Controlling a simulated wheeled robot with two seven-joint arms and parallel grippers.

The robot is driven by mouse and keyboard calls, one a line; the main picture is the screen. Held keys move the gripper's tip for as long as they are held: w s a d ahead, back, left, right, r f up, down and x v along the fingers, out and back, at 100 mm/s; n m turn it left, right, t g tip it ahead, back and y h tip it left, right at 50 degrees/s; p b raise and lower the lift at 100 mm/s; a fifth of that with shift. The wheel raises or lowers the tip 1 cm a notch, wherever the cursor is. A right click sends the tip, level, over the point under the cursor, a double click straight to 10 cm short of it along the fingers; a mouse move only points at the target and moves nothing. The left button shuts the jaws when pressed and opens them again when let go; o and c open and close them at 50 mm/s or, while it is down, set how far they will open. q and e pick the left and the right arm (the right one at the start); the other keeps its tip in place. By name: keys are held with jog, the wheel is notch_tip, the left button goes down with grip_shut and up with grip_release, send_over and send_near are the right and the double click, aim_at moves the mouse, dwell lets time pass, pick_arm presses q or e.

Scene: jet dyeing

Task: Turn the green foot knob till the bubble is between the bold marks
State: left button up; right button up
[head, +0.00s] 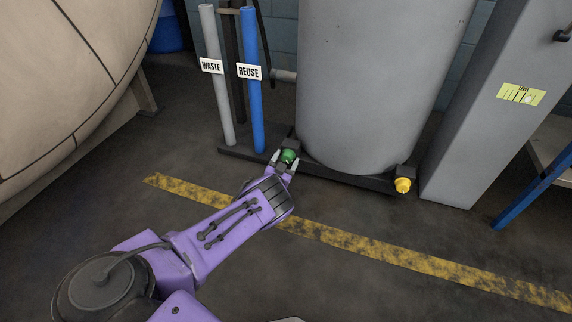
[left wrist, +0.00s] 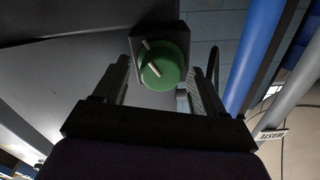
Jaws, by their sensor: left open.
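The green foot knob (head: 288,156) sits on a dark block at the left front foot of the grey tank. In the left wrist view the knob (left wrist: 164,66) is round, with a pale bar across its face. My left gripper (head: 284,161) is open at the knob, its fingers on either side. In the left wrist view gaps show between knob and fingers. The yellow-green level gauge (head: 508,92) is on the grey column at right. A pale bubble (head: 528,99) shows right of its middle; its exact place against the bold marks is too small to tell. My right gripper is out of view.
The grey tank (head: 370,80) stands behind the knob, with a yellow knob (head: 403,185) at its right foot. The grey WASTE pipe (head: 215,100) and blue REUSE pipe (head: 251,105) rise at left.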

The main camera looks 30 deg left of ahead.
pick_arm(q)
jog(key=c, duration=1.1)
jog(key=shift+o, duration=0.2)
